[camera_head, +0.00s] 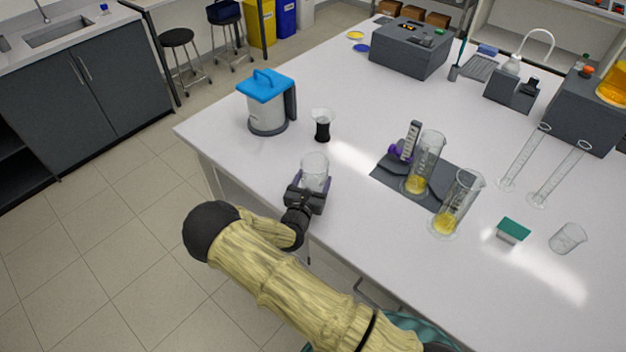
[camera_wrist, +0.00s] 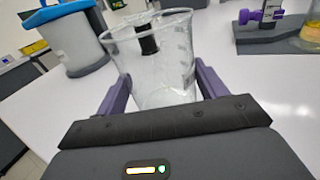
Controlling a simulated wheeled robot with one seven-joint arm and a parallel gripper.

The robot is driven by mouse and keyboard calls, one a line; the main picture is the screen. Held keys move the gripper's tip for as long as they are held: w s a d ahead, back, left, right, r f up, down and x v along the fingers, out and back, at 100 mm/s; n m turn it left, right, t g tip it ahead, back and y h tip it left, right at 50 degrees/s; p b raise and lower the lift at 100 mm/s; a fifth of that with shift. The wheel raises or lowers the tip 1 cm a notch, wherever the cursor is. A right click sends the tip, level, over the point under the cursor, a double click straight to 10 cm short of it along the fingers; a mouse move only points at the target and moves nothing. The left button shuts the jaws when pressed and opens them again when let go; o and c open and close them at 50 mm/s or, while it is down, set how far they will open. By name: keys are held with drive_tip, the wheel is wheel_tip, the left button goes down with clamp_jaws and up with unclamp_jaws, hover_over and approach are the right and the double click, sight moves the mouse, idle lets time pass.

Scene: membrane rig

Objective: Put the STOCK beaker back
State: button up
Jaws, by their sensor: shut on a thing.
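A clear glass beaker (camera_head: 314,171) is between the fingers of my gripper (camera_head: 311,184), near the table's front left edge. In the wrist view the beaker (camera_wrist: 158,62) stands upright between the two purple fingers of my gripper (camera_wrist: 158,88), which is shut on it. It looks empty. Its label, if any, cannot be read, and the gripper body hides its lower part. I cannot tell whether its base touches the table.
A blue-lidded jug (camera_head: 267,103) and a glass with a black lower part (camera_head: 322,126) stand just behind. A green-topped box (camera_head: 513,230) lies farther right.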

drive_tip(key=shift+f, duration=0.2)
drive_tip(key=o, duration=1.2)
drive_tip(key=shift+c, duration=0.2)
drive_tip(key=shift+r, duration=0.2)
drive_tip(key=b+v, duration=0.2)
drive_tip(key=v, duration=1)
drive_tip(key=shift+b, duration=0.35)
drive_tip(key=shift+s, duration=0.15)
